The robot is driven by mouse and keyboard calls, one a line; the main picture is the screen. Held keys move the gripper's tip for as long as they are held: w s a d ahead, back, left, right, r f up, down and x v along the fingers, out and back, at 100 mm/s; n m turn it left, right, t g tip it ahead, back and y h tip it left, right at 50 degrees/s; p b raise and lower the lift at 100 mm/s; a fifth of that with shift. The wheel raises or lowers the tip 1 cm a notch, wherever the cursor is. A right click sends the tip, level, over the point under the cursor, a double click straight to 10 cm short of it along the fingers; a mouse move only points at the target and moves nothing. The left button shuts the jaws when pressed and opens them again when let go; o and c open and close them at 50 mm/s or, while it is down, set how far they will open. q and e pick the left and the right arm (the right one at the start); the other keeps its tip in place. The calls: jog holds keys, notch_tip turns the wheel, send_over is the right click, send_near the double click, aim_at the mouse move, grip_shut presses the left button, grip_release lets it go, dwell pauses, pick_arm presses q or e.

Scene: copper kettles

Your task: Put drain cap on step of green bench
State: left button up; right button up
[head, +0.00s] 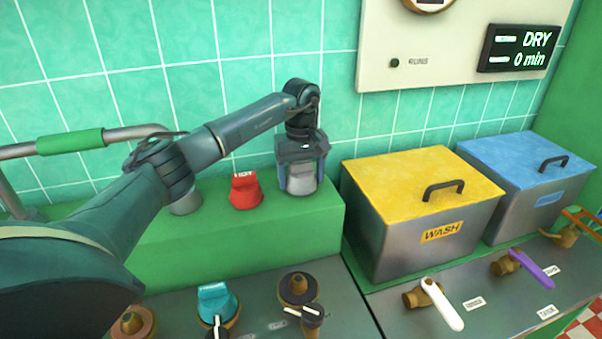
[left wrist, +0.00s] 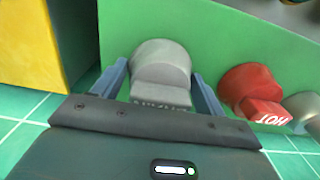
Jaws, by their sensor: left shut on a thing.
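A grey cap (head: 300,186), which I take as the drain cap, is between the fingers of my left gripper (head: 301,180) at the right end of the green bench's step (head: 325,215). In the left wrist view the gripper (left wrist: 165,95) is shut on this cap (left wrist: 162,68), one finger on each side. Its lettering is upside down there and hard to read. The cap looks upright, at or very near the step's top; I cannot tell whether it touches. My right gripper is not in view.
A red HOT cap (head: 245,190) stands left of the held cap, and another grey cap (head: 186,205) is partly behind my arm. A yellow-lidded WASH box (head: 385,235) is close on the right. A teal cap (head: 214,302) and brass fittings (head: 299,288) sit in front.

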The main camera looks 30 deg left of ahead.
pick_arm(q)
jog(key=shift+f, duration=0.45)
dwell(0.3)
jog(key=o, duration=1)
notch_tip(320, 180, up, 13)
jog(key=shift+r+b, duration=0.1)
jog(key=shift+b, duration=0.75)
